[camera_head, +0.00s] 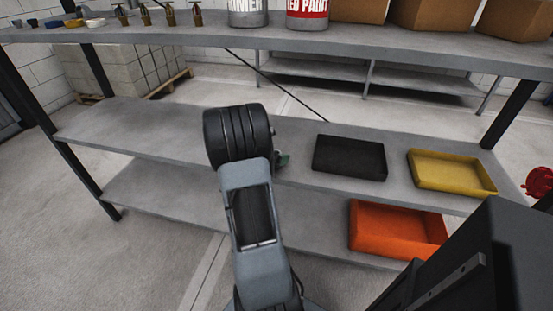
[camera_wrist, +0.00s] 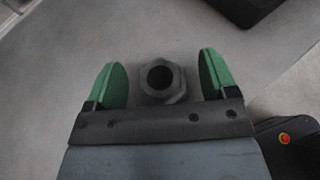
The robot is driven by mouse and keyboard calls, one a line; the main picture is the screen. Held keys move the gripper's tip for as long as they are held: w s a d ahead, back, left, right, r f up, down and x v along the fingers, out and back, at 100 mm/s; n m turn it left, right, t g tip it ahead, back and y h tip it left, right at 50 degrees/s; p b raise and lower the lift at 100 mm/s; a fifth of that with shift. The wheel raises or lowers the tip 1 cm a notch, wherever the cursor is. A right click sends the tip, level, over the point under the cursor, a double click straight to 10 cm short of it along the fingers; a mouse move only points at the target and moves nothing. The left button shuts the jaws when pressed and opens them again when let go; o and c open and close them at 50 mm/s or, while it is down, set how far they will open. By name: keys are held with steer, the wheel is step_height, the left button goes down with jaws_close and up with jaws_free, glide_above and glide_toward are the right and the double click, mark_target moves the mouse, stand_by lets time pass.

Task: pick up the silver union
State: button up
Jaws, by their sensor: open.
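The union (camera_wrist: 162,80) shows in the wrist view as a dark grey, hex-sided ring with a round hole, seen end-on. It stands on the grey shelf surface between the two green fingertips of my gripper (camera_wrist: 161,80). The gripper is open, with a gap on each side of the union. The lower edge of the union is partly hidden by the gripper body. In the head view my arm hides the union, and only a bit of green fingertip of my gripper (camera_head: 283,160) shows beside the wrist.
A black tray (camera_head: 349,157) and a yellow tray (camera_head: 452,172) sit on the middle shelf (camera_head: 110,126) to the right. An orange tray (camera_head: 395,230) is on the shelf below. The upper shelf (camera_head: 200,32) holds paint cans, boxes and small brass fittings. The middle shelf's left part is clear.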

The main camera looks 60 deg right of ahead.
steer(key=shift+d+f, duration=0.1)
steer(key=shift+d, duration=0.1)
steer(key=shift+c, duration=0.2)
steer(key=c, duration=1.2)
